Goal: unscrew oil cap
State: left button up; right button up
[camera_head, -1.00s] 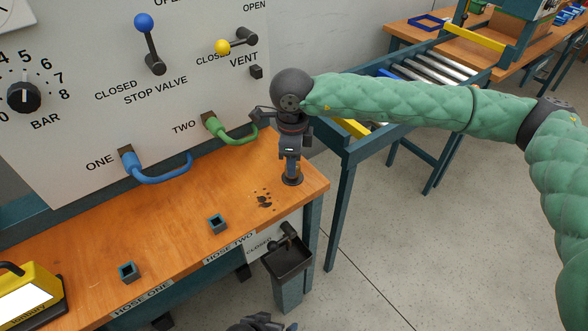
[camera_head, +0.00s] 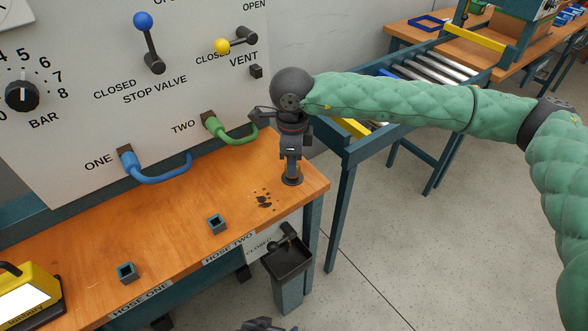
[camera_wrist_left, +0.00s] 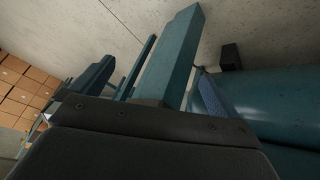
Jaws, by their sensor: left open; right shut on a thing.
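The oil cap (camera_head: 292,180) is a dark, round piece near the right end of the wooden bench top. My right gripper (camera_head: 291,167) points straight down over it and is shut on it, hiding most of its upper part. Dark oil-like spots (camera_head: 264,200) lie on the wood just left of it. My left gripper (camera_head: 262,325) shows only as a dark tip at the bottom edge of the head view, below the bench top. It is open, and nothing shows between its fingers.
A grey panel carries the blue stop valve lever (camera_head: 143,21), the yellow vent lever (camera_head: 222,46), a blue hose (camera_head: 165,175) and a green hose (camera_head: 232,137). A roller conveyor (camera_head: 440,70) is behind. The floor at right is clear.

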pick_arm(q)
jog(key=shift+f, duration=0.35)
jog(key=shift+f, duration=0.25)
jog(key=shift+f+b, duration=0.3)
jog(key=shift+f, duration=0.35)
jog(key=shift+f, duration=0.35)
pick_arm(e)
jog(key=shift+n, duration=0.4)
pick_arm(q)
jog(key=shift+s+f, duration=0.1)
jog(key=shift+f, duration=0.45)
jog(key=shift+f+t+b, duration=0.25)
jog(key=shift+t+b, duration=0.05)
jog(key=shift+f, duration=0.65)
jog(key=shift+f, duration=0.35)
pick_arm(e)
jog(key=shift+n, duration=0.3)
